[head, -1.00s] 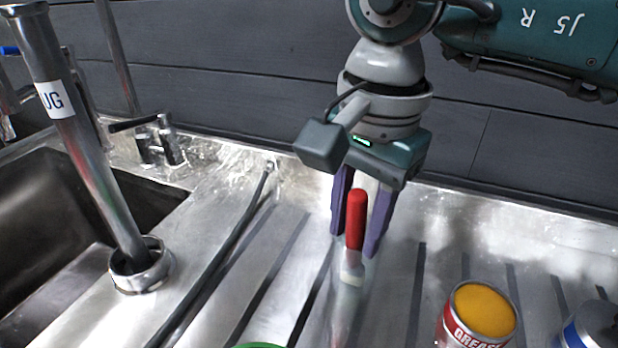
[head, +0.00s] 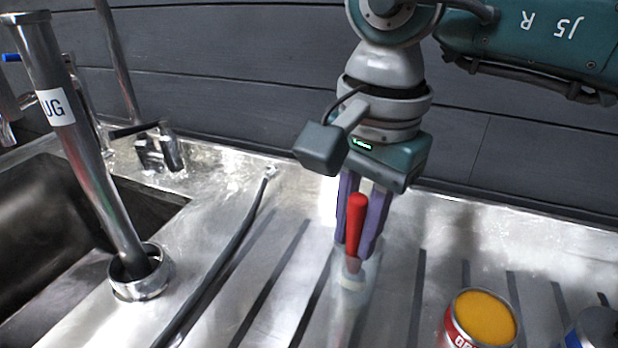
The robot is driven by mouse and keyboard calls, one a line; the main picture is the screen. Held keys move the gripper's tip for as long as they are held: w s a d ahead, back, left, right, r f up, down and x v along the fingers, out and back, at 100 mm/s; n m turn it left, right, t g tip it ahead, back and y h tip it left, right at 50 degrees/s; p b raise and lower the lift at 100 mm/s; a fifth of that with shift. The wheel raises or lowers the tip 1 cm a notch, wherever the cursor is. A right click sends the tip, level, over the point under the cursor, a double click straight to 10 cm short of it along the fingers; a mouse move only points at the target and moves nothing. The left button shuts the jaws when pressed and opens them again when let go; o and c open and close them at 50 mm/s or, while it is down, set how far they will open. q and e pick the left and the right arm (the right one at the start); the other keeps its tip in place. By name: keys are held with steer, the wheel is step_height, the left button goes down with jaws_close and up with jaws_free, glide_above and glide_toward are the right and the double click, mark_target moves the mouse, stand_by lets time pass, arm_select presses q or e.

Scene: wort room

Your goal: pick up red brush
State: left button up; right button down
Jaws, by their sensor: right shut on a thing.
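The red brush (head: 356,228) stands nearly upright, handle up. Its lower end goes down into a clear, see-through container (head: 350,300) on the metal drainboard, where it shows only faintly. My right gripper (head: 360,245) points down from above, with its purple fingers shut on the red handle. My left gripper is not in view.
A grease can (head: 483,318) with a yellow top stands at lower right, beside a partly cut-off grey-and-blue can (head: 595,328). At left are a steel pipe (head: 85,150), a dark sink (head: 60,210) and a black hose (head: 220,270). A dark panelled wall stands behind.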

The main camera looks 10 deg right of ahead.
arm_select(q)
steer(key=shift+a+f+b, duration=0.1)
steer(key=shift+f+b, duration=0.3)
arm_select(e)
step_height(320, 180, up, 20)
steer(key=shift+f, duration=0.3)
stand_by(0.4)
